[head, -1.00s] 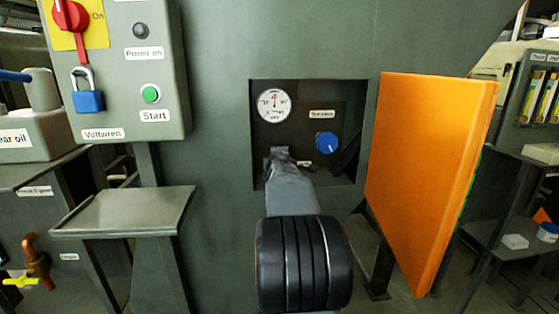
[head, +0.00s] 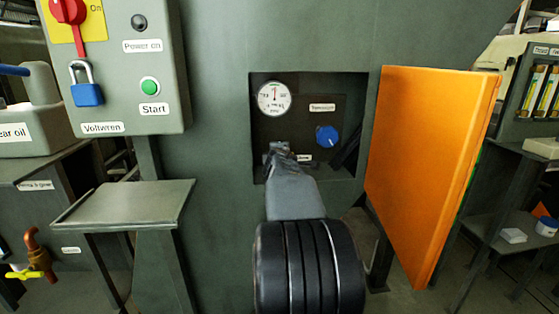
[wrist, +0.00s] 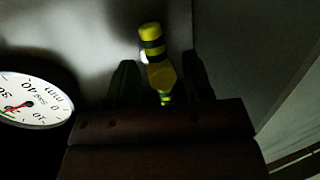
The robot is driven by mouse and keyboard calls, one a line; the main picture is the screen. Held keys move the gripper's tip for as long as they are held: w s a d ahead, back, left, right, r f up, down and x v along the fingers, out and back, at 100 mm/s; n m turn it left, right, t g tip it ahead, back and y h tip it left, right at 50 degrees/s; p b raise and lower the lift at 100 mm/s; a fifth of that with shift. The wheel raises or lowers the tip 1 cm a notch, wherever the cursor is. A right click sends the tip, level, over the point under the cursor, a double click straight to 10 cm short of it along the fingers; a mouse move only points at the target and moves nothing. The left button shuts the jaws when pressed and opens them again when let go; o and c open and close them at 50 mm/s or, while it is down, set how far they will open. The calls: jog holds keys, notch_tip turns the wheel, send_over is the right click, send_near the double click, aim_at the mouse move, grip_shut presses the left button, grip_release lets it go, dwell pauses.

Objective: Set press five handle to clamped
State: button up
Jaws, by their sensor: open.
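A yellow and dark green banded handle (wrist: 158,68) stands out between my fingers in the wrist view. My gripper (wrist: 160,84) is open, with one dark finger on each side of the handle; I cannot tell whether either finger touches it. In the head view my gripper (head: 280,150) reaches into the dark recess (head: 342,84) of the green press, below the round gauge. My arm hides the handle there. Whether the handle is clamped cannot be told.
A white gauge (head: 274,99) and a blue knob (head: 327,136) sit in the recess close to my gripper; the gauge also shows at left in the wrist view (wrist: 32,100). An open orange door (head: 425,165) stands right of the recess. A control box (head: 115,70) hangs left.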

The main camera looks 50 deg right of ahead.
jog(key=p+v, duration=0.2)
jog(key=v, duration=0.8)
jog(key=shift+s+a, duration=0.25)
jog(key=shift+s, duration=0.05)
jog(key=shift+r, duration=0.1)
jog(key=s+a+r+m+g+y+p, duration=0.2)
jog(key=a+m+y+p, duration=0.1)
jog(key=a+p, duration=0.6)
jog(key=s+a+r+m+g+y+p, duration=0.2)
jog(key=a+p, duration=0.6)
jog(key=a, duration=0.4)
jog(key=s+a+r+m+g+y+p, duration=0.2)
jog(key=a+y+p, duration=0.4)
jog(key=a+p, duration=0.3)
jog(key=shift+s+a+r+m+g+p, duration=0.35)
jog(key=shift+s+a+m, duration=0.45)
jog(key=shift+s, duration=0.4)
